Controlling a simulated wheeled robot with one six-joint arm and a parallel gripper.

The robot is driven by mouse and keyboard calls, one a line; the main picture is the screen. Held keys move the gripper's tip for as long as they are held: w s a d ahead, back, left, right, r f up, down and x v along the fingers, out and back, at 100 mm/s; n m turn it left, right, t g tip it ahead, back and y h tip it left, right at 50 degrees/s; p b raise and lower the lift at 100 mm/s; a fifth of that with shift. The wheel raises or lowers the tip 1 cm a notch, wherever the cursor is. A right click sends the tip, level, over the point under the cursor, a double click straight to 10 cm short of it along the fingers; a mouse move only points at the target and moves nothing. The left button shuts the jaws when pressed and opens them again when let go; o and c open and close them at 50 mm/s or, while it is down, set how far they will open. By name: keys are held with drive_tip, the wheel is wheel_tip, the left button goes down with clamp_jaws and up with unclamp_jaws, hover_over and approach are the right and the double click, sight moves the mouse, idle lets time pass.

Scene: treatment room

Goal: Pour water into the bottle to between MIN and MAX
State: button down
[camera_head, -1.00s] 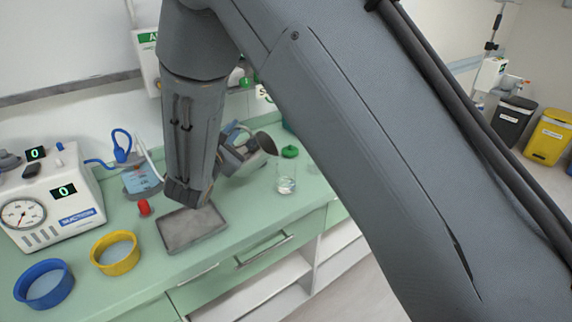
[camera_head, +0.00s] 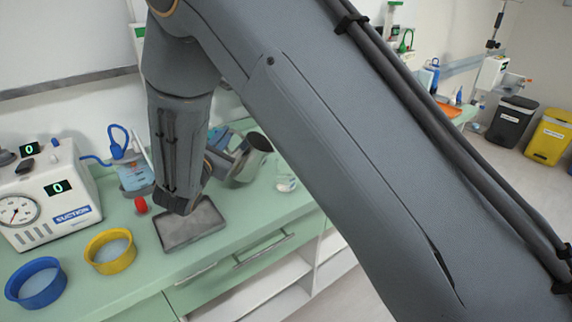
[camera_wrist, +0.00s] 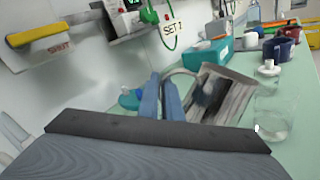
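A grey metal jug (camera_head: 246,164) is in my gripper (camera_wrist: 160,98), whose blue fingers are close together at its handle. The jug is tilted, its mouth toward the upper right in the head view, above the counter. It also shows in the wrist view (camera_wrist: 224,92), just right of the fingers. A clear bottle (camera_head: 286,184) stands on the counter right of the jug, partly hidden by my arm. In the wrist view the clear bottle (camera_wrist: 272,122) shows a little liquid low down. I see no stream of water, and its MIN and MAX marks are not readable.
A grey tray (camera_head: 190,243) lies below my wrist. A suction unit (camera_head: 45,195), a blue dish (camera_head: 36,284), a yellow dish (camera_head: 109,252) and a red object (camera_head: 141,205) stand to the left. A teal box (camera_wrist: 207,53) and several cups stand farther along the counter.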

drive_tip(key=w+a+r+n+p, duration=0.1)
drive_tip(key=a+r+n+p, duration=0.4)
drive_tip(key=r, duration=0.3)
drive_tip(key=shift+a+r+n+p, duration=0.2)
drive_tip(key=shift+n+p, duration=0.25)
drive_tip(key=shift+n, duration=0.35)
drive_tip(key=shift+f, duration=0.1)
idle(1.0)
